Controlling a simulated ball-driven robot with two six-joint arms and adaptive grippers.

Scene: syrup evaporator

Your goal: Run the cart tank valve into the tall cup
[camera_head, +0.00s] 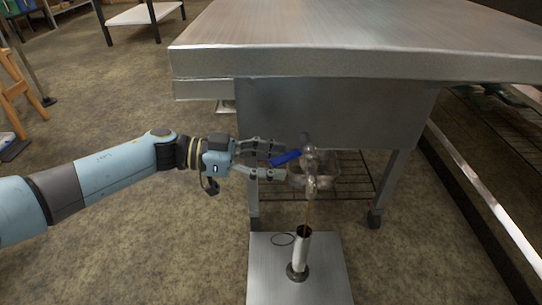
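The cart's grey metal tank (335,112) hangs under the steel top. Its metal valve (309,157) sticks out at the front, with a blue handle (286,157) pointing left and slightly down. A thin amber stream (307,212) runs from the spout down to the mouth of the tall, slim metal cup (301,252). The cup stands upright on a steel plate (325,285). My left gripper (284,161) is open, its fingers above and below the blue handle; I cannot tell whether they touch it. The liquid level is hidden. My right gripper is out of view.
The cart's steel top (370,35) overhangs the tank. A wire shelf (345,180) with a clear container (330,185) lies behind the valve. A wooden stand (15,90) is far left.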

